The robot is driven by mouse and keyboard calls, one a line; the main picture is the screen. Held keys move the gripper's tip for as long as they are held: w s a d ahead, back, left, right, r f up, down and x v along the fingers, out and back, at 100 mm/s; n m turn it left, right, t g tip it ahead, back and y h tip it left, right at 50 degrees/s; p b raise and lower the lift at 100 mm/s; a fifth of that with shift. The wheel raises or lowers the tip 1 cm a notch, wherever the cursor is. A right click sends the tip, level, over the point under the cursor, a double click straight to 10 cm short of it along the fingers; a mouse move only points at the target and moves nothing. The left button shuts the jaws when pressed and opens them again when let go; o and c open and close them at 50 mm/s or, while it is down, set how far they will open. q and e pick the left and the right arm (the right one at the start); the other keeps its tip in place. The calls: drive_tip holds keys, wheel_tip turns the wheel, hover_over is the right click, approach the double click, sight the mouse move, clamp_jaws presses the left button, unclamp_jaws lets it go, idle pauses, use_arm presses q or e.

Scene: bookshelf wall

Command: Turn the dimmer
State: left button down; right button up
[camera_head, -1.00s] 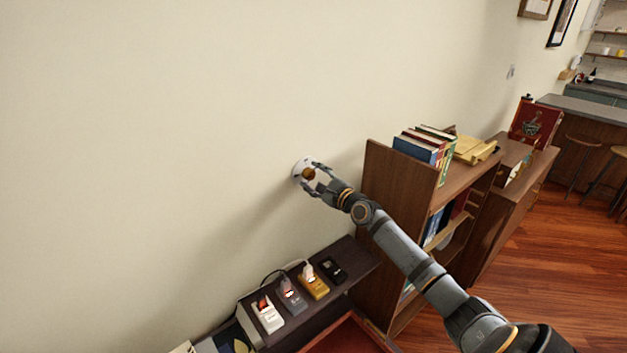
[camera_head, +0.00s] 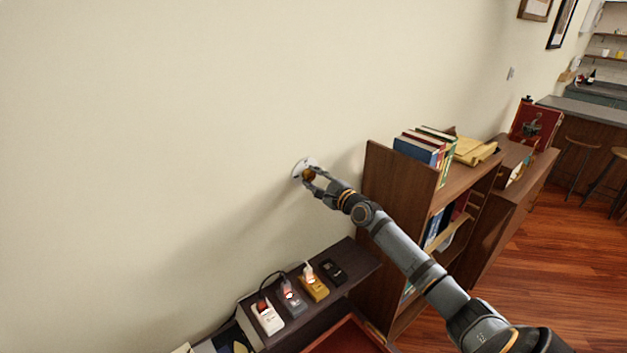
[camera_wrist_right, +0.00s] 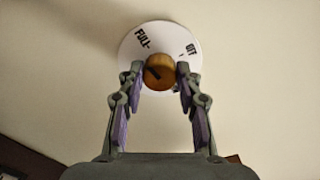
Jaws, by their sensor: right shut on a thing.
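The dimmer is a brown round knob (camera_wrist_right: 160,71) on a white round plate (camera_wrist_right: 135,50) fixed to the wall. The plate carries the words FULL and OFF, and a dark mark on the knob points toward the FULL side in the right wrist view. In the head view the knob (camera_head: 309,174) and plate (camera_head: 298,168) show at the middle of the wall. My right gripper (camera_wrist_right: 158,76) is shut on the knob, one finger at each side; it also shows in the head view (camera_head: 311,176). My left gripper is not in view.
Below the dimmer a dark shelf (camera_head: 350,258) holds several small devices, among them a white one (camera_head: 268,317) and a yellow one (camera_head: 314,285). A brown bookcase (camera_head: 395,190) with books stands right of my arm. The wall left of the dimmer is bare.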

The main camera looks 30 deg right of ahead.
drive_tip(key=n+b, duration=0.1)
drive_tip(key=n, duration=0.3)
drive_tip(key=shift+f+b, duration=0.15)
drive_tip(key=shift+b, duration=0.15)
drive_tip(key=n+b, duration=0.2)
drive_tip(key=n, duration=0.3)
drive_tip(key=shift+f, duration=0.1)
drive_tip(key=n+b, duration=0.3)
drive_tip(key=n, duration=0.1)
drive_tip(key=shift+f+n, duration=0.1)
drive_tip(key=shift+n, duration=0.2)
drive_tip(key=n+b, duration=0.4)
drive_tip(key=n, duration=0.1)
drive_tip(key=n+b, duration=0.1)
drive_tip(key=n, duration=0.3)
drive_tip(key=shift+b, duration=0.35)
drive_tip(key=n+b, duration=0.1)
drive_tip(key=n, duration=0.2)
drive_tip(key=shift+n, duration=0.3)
drive_tip(key=n, duration=0.3)
drive_tip(key=shift+d+n+b, duration=0.1)
drive_tip(key=shift+n+b, duration=0.2)
drive_tip(key=shift+b, duration=0.05)
drive_tip(key=shift+n, duration=2.1)
